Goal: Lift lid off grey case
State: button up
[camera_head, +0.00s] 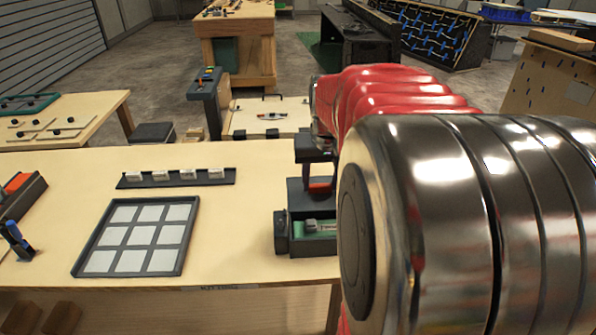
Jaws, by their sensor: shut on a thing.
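The dark grey case (312,249) stands near the right front of the wooden table, partly hidden by my arm. Its green inside shows, with a small grey part in it. A dark panel (296,196), which looks like the lid, is above and behind the opening. Whether it still touches the case is unclear. My gripper (320,180) is over this panel, near a red piece at its top, and is shut on it. The fingertips are small and partly hidden by my arm.
A dark tray with pale square cells (131,238) lies left of the case. Behind it is a dark rack with several white blocks (176,176). A blue-and-black clamp tool (17,240) is at the left edge. Bare tabletop lies between tray and case.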

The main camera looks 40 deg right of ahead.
aim_at(321, 186)
jog(key=shift+r, duration=0.1)
jog(key=shift+r, duration=1.9)
